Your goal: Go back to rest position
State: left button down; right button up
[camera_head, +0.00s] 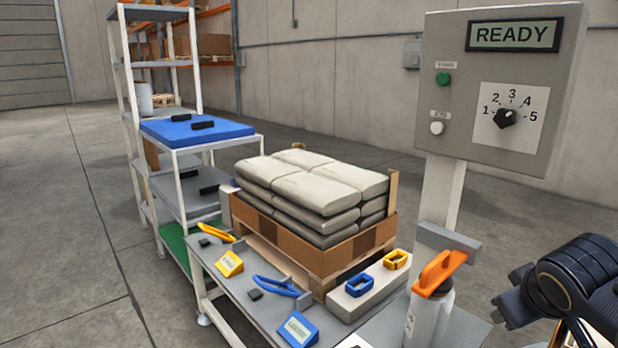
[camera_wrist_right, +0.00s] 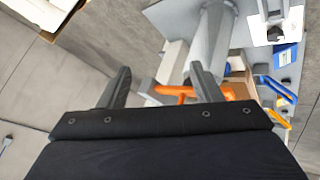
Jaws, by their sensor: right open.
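My right gripper (camera_head: 506,296) is at the lower right of the head view, beside the post of the control box. In the right wrist view its two fingers (camera_wrist_right: 162,86) are apart with nothing held between them. My left gripper is not in view.
The grey control box (camera_head: 500,85) reads READY and has a numbered dial. A work table (camera_head: 225,277) carries blue and yellow items. Behind it, grey sacks (camera_head: 315,185) are stacked in a cardboard tray on a pallet. A shelf with a blue top (camera_head: 197,133) stands left. Open floor lies far left.

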jog(key=s+a+f+m+g+y, duration=0.1)
jog(key=s+a+f+m+y, duration=0.15)
jog(key=s+a+f, duration=0.45)
jog(key=s+a+f+m+g+y, duration=0.1)
jog(key=s+a+f+y, duration=0.3)
jog(key=s+a+f, duration=0.45)
notch_tip(320, 180, up, 26)
jog(key=s+d+p, duration=0.2)
jog(key=p, duration=2.2)
jog(key=shift+f+y+p, duration=0.15)
jog(key=shift+y+p, duration=0.15)
jog(key=shift+y, duration=0.05)
